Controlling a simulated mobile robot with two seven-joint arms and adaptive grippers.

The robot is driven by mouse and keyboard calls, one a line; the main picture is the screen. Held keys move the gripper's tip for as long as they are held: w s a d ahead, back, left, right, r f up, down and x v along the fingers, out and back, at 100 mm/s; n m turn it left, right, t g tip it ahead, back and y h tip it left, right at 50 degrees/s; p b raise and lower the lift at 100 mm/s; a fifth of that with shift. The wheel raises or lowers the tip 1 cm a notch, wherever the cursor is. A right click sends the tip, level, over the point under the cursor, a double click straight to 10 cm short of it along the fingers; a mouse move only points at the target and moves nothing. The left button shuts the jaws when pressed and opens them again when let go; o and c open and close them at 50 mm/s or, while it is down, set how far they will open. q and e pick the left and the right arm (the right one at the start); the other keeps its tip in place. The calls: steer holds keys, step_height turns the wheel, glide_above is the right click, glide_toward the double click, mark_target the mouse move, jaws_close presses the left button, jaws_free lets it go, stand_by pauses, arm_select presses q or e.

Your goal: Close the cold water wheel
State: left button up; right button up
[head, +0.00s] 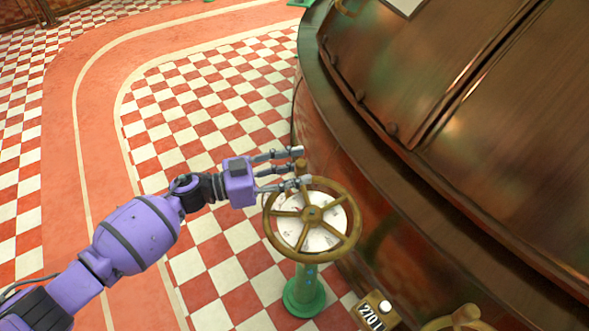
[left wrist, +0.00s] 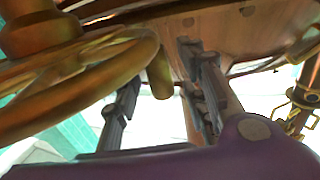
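A brass wheel (head: 349,241) with several spokes sits over a white dial on a green post (head: 305,290), beside the big copper kettle (head: 400,190). No label naming it as cold water is readable. My left gripper (head: 300,167) is at the far edge of the wheel's rim, its fingers spread. A short brass knob (head: 300,164) on the rim stands between the fingers. In the left wrist view the rim (left wrist: 90,90) is at left, and the knob (left wrist: 160,76) is between the open fingers (left wrist: 160,100), with gaps on both sides. My right gripper is not in view.
The kettle's curved wall is close to the right of the wheel and fingers. A small counter plate reading about 270 L (head: 373,312) and another brass part (head: 465,318) are at the bottom. The checkered floor (head: 200,110) at left is clear.

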arm_select(q)
steer(key=shift+c, duration=0.3)
jaws_close()
steer(key=shift+w+d+m+g+b, duration=0.25)
steer(key=shift+d+m+g+b, duration=0.25)
steer(key=shift+g, duration=0.4)
steer(key=shift+w+d+f+m+g+h+b, duration=0.15)
steer(key=shift+d+m+g+h+b, duration=0.35)
steer(key=shift+m+g, duration=0.45)
steer(key=shift+d+g, duration=0.25)
steer(key=shift+g, duration=0.2)
steer(key=shift+d+m+g+b, duration=0.2)
steer(key=shift+m+g+b, duration=0.2)
steer(key=shift+g, duration=0.1)
